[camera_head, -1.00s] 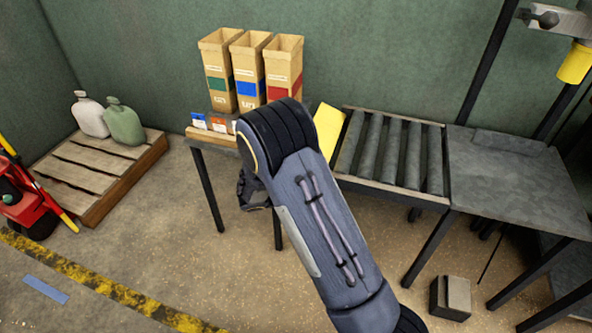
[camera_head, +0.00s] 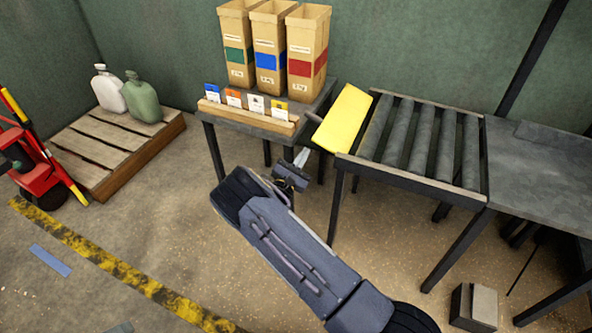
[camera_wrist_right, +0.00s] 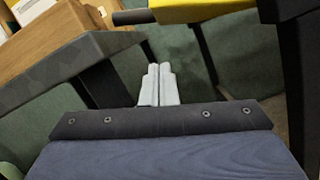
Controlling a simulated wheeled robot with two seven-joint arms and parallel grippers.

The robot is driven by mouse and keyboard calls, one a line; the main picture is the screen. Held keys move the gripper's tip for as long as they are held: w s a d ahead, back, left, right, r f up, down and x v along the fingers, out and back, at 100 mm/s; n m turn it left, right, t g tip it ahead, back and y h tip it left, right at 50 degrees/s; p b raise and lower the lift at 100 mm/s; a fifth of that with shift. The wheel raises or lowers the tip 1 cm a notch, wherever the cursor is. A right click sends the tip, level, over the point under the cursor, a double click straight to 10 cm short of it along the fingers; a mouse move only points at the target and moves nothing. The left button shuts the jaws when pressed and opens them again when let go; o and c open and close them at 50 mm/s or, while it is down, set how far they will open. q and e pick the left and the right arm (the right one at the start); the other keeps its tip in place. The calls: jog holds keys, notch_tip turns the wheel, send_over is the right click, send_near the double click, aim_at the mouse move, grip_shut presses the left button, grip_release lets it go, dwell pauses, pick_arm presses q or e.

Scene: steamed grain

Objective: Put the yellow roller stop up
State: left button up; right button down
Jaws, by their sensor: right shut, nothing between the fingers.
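The yellow roller stop (camera_head: 343,118) is a flat yellow plate at the left end of the roller conveyor. It is tilted, with a dark rod end at its lower left. My right gripper (camera_head: 301,158) is shut and empty, below and to the left of the stop and apart from it. In the right wrist view the two pale fingertips (camera_wrist_right: 158,80) are together, and the stop's yellow edge (camera_wrist_right: 200,10) shows at the top, ahead of them. My left gripper is not in view.
The roller conveyor (camera_head: 410,182) joins a grey table (camera_head: 540,170) at right. A small table (camera_head: 232,122) at left bears several cards in a wooden holder (camera_head: 252,115) and cardboard boxes (camera_head: 268,50). A pallet (camera_head: 100,140) with two jugs stands further left. The gap between the tables is narrow.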

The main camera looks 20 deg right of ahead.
jog(key=r, duration=0.1)
jog(key=d+r, duration=0.2)
jog(key=r, duration=0.1)
jog(key=shift+d+r+b, duration=0.1)
jog(key=shift+d+b, duration=0.15)
jog(key=shift+b, duration=0.05)
